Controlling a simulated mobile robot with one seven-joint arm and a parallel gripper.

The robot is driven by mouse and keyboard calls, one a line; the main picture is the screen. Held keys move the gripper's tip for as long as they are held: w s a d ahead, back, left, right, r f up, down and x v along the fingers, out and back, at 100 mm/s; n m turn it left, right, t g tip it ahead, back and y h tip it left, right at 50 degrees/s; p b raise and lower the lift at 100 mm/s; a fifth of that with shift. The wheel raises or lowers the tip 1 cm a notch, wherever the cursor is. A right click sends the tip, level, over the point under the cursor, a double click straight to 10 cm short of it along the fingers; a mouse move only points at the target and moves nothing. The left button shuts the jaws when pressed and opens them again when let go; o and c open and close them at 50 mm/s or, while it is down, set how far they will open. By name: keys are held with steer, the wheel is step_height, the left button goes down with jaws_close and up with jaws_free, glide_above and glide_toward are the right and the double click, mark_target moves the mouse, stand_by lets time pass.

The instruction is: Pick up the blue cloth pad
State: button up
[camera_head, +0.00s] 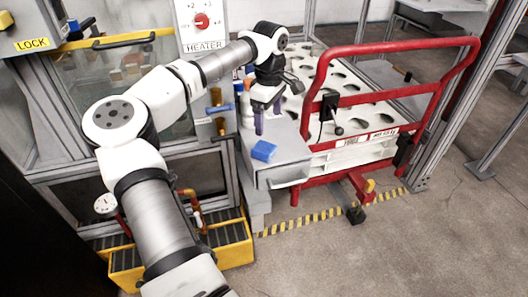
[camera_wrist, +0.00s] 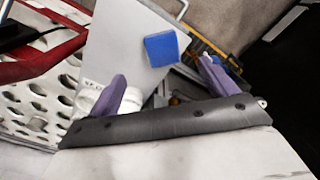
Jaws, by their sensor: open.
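The blue cloth pad (camera_head: 264,151) lies flat on a light grey shelf (camera_head: 288,170) near its front left part. In the wrist view the pad (camera_wrist: 162,48) shows whole, beyond and between the fingertips. My gripper (camera_head: 267,116) is above and behind the pad in the head view, with its purple fingers pointing down. In the wrist view the two fingers of my gripper (camera_wrist: 161,84) are spread wide apart with no object held between them. The pad is apart from the fingers.
White bottles (camera_head: 246,108) stand close beside my gripper. A red-framed cart (camera_head: 388,92) with a white holed rack (camera_head: 352,82) is to the right. A heater cabinet (camera_head: 203,22) is at the left, and a yellow bin (camera_head: 232,246) sits below.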

glide_above(268, 149)
steer(key=f, duration=0.5)
steer(key=shift+w+f, duration=0.15)
steer(key=shift+w, duration=0.1)
steer(key=shift+s+f, duration=0.15)
steer(key=shift+f, duration=2.6)
steer(key=shift+c, duration=0.4)
steer(key=c, duration=1.1)
step_height(268, 149, up, 20)
steer(key=shift+r+p, duration=0.1)
steer(key=shift+p, duration=0.35)
